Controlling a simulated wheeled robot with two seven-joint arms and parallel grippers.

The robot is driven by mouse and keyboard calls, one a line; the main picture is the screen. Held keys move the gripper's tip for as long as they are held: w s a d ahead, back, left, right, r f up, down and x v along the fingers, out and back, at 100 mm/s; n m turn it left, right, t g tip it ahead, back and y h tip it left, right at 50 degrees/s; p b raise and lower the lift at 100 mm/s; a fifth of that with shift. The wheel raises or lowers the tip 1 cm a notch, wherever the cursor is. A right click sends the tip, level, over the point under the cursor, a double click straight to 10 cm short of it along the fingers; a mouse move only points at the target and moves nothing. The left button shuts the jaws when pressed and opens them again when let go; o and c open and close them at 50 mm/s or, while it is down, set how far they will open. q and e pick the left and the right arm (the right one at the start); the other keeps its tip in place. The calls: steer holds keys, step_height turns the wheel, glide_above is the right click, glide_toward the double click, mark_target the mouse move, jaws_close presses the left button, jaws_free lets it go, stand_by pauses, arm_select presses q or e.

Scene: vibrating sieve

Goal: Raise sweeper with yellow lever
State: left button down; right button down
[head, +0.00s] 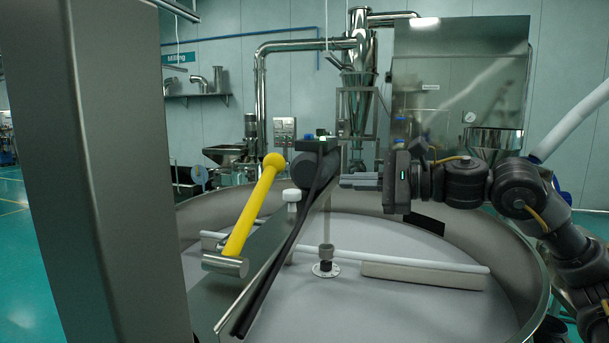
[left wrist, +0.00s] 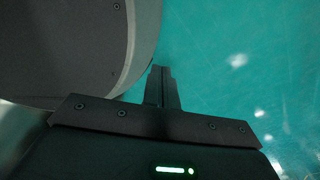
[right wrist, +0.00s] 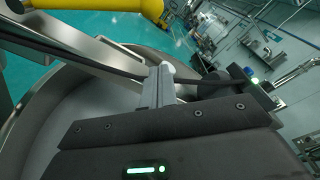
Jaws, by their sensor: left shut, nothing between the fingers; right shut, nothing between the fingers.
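The yellow lever (head: 254,206) stands tilted over the sieve, its ball knob at the upper right and its lower end at a metal cylinder. It also shows at the top of the right wrist view (right wrist: 110,6). The sweeper (head: 424,269), a pale bar with a white rod, lies low in the round sieve pan. My right gripper (head: 345,181) is shut and empty above the pan, right of the lever and close to the dark bar by the central block. My left gripper (left wrist: 162,88) is shut and empty over the green floor; the head view does not show it.
A dark bar and metal beam (head: 285,250) cross the sieve. The pan's rim (head: 540,300) curves around at right. A large grey column (head: 110,150) blocks the left side. A clear panel (head: 460,80) stands behind my right arm.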

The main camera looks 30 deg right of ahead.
steer(key=w+a+r+p, duration=0.1)
steer(key=w+a+p, duration=0.6)
steer(key=a+p, duration=0.1)
steer(key=shift+w+a+r, duration=0.15)
steer(key=shift+a+r, duration=0.25)
steer(key=shift+a, duration=0.2)
